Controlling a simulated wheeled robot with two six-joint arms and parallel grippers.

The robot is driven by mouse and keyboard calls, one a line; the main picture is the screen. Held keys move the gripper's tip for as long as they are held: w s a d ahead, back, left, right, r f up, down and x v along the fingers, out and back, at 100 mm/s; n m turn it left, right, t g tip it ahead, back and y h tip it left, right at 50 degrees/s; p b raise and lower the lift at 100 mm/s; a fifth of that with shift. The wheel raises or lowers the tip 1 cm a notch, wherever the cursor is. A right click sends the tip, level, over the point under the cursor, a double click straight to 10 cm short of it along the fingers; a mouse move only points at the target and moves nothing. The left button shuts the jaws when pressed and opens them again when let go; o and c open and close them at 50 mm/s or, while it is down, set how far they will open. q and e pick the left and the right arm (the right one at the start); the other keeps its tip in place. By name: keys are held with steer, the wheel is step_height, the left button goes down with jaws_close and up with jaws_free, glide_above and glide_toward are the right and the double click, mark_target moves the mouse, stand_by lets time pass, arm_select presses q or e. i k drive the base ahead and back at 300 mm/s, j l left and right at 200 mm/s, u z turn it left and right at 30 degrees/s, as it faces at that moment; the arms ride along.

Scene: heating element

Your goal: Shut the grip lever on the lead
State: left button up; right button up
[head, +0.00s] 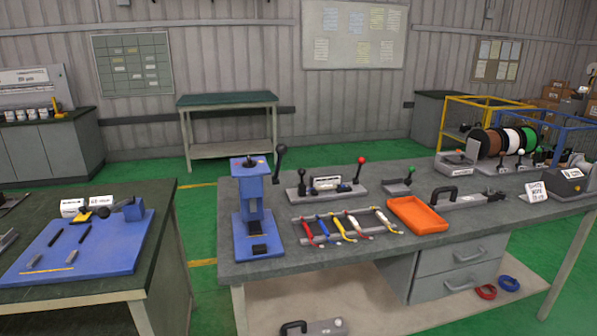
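Neither of my grippers shows in the head view. A grey fixture (342,194) stands on the right-hand bench, with a red-knobbed lever (361,161) upright at its right end and a black-knobbed lever (302,173) at its left end. Several coloured leads (356,224) lie across a rack in front. I cannot tell which lever is the grip lever, or whether a lead sits under one.
A blue press (250,205) with a raised black-knobbed lever stands at the bench's left end. An orange tray (418,214) and a black-handled grey tool (443,196) lie right of the rack. A blue board (120,250) covers part of the left bench. Green floor shows between benches.

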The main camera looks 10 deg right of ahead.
mark_target(301, 172)
steer(key=i+l+u, duration=0.1)
steer(key=i, duration=1.2)
